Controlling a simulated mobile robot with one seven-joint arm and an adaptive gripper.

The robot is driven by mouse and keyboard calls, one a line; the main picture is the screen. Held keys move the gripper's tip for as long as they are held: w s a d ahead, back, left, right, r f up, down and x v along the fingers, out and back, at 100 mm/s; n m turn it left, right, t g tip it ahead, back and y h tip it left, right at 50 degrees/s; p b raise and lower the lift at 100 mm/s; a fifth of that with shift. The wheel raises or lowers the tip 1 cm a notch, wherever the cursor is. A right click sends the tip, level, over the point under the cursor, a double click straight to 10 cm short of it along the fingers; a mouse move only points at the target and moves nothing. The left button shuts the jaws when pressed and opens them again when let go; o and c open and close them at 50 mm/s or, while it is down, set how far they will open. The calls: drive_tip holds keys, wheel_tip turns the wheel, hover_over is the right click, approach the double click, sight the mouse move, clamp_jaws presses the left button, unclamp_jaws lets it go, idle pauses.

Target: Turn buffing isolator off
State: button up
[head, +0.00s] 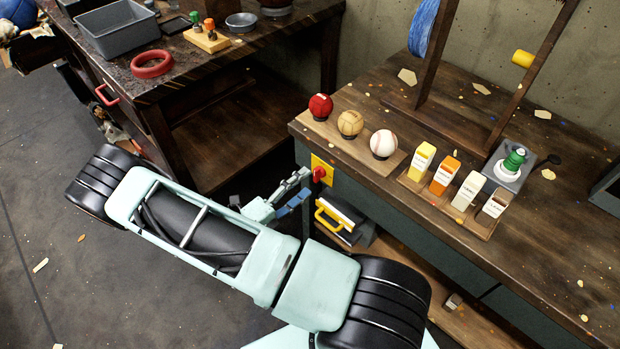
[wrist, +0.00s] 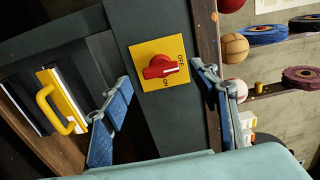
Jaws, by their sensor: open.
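The buffing isolator is a red rotary knob (wrist: 160,67) on a yellow plate (wrist: 150,49) marked OFF and ON, on the bench's dark end panel. In the wrist view its grip bar lies roughly level across the plate; I cannot tell which label it points to. In the head view the knob (head: 319,174) and plate (head: 322,162) show at the bench's left corner. My gripper (wrist: 162,77) is open, its blue-padded fingers either side of the plate in the wrist view, with nothing between the pads. In the head view my gripper (head: 292,194) is just left of the knob.
A yellow-handled case (head: 337,216) sits below the isolator. On the bench above, a wooden stand (head: 396,161) holds three balls, beside a rack of labelled blocks (head: 458,216). Another workbench (head: 180,70) stands at the left. Open floor (head: 90,270) lies at lower left.

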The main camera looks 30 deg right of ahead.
drive_tip(key=v, duration=0.8)
drive_tip(key=shift+a+r, duration=0.1)
